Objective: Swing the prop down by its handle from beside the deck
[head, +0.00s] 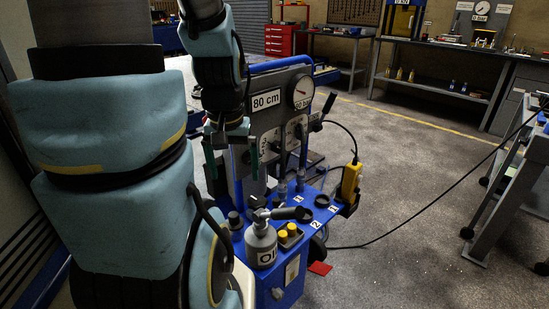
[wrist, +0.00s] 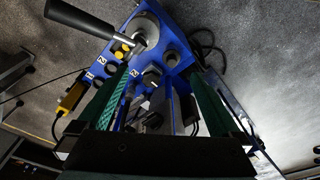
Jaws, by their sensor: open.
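My gripper (head: 232,172) is open in the head view, pointing down in front of the trolley's upright panel, with its green fingers apart. In the wrist view my gripper (wrist: 158,73) spans grey and black upright parts of the trolley; nothing is clearly held. The blue deck (head: 312,211) lies below and to the right of the fingers. A black-gripped lever (head: 325,106) sticks up at the panel's right side, apart from my gripper. I cannot tell whether it is the prop's handle. The prop itself is not clearly made out; my arm and fingers hide part of the trolley.
A grey oil can (head: 261,243) and yellow buttons (head: 290,233) stand on the deck's near end. A yellow pendant (head: 350,182) hangs at the right with a black cable. A grey frame (head: 511,175) stands far right. The floor between is mostly clear.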

